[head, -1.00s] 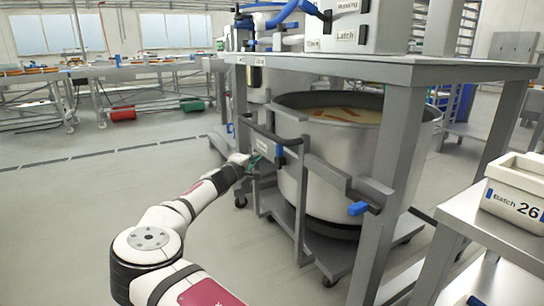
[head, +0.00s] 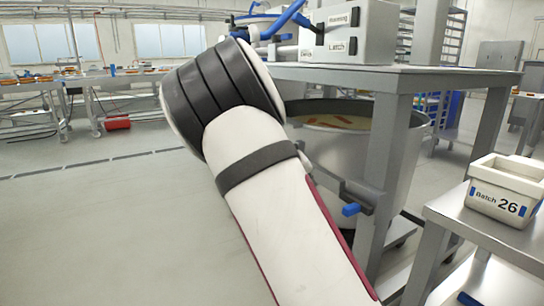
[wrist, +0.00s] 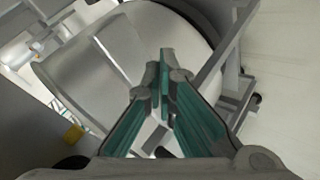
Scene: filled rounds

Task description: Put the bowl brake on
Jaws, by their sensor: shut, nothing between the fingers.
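The large steel bowl (head: 408,150) stands under the grey frame table in the head view, with pale liquid and orange pieces in it. My raised arm hides its left part. A blue-tipped lever (head: 351,209) sits on the bowl's carriage at the lower front; I cannot tell whether it is the brake. In the wrist view my gripper (wrist: 164,80) is shut and empty, with its green fingers together in front of the steel bowl's side (wrist: 85,75). Whether the fingertips touch anything is unclear. The head view does not show the gripper, which my arm hides.
The grey frame table (head: 440,73) carries a control box (head: 357,30) marked Latch. A white bin (head: 505,190) marked Batch 26 sits on a side table (head: 450,212) at the right. A yellow piece (wrist: 73,133) shows low left in the wrist view. The floor at left is clear.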

